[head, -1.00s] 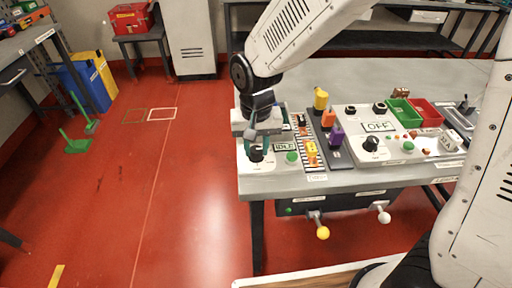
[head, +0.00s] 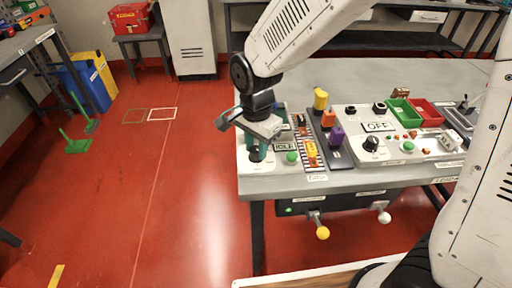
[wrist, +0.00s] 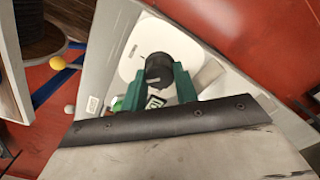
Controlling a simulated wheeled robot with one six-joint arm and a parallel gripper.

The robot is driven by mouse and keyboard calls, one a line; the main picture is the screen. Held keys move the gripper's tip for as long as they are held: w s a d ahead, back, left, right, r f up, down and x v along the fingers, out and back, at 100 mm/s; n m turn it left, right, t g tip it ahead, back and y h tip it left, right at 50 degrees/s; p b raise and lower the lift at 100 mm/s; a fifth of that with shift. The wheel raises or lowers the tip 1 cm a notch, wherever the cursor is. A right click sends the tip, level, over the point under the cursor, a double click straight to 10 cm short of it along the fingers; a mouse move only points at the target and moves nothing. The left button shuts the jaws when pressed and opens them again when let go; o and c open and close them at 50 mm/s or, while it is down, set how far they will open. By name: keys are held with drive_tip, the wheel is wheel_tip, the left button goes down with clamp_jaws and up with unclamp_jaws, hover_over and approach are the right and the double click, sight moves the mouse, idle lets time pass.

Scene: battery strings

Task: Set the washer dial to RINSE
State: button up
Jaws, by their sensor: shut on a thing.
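The washer dial (wrist: 159,68) is a round black knob with a pale pointer mark, on a white panel (wrist: 140,40) in the wrist view. My gripper (wrist: 160,80) has green fingers, one on each side of the dial, and is shut on it. In the head view the dial (head: 257,153) shows at the left front corner of the bench, under my gripper (head: 257,140). A small display (head: 284,146) beside it seems to read IDLE. The printed position labels around the dial are too small or hidden to read.
A green button (head: 291,157) sits just right of the dial. Yellow, orange and purple pieces (head: 328,118) stand further right, then a second panel with a black knob (head: 371,144) and an OFF display. Two levers (head: 322,232) stick out below the bench front.

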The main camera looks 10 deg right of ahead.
drive_tip(key=shift+m, duration=1)
drive_tip(key=m, duration=0.2)
drive_tip(key=shift+m, duration=0.3)
drive_tip(key=m, duration=0.3)
drive_tip(key=shift+m, duration=0.6)
drive_tip(key=o, duration=0.8)
drive_tip(key=shift+o, duration=0.2)
drive_tip(key=shift+r, duration=0.1)
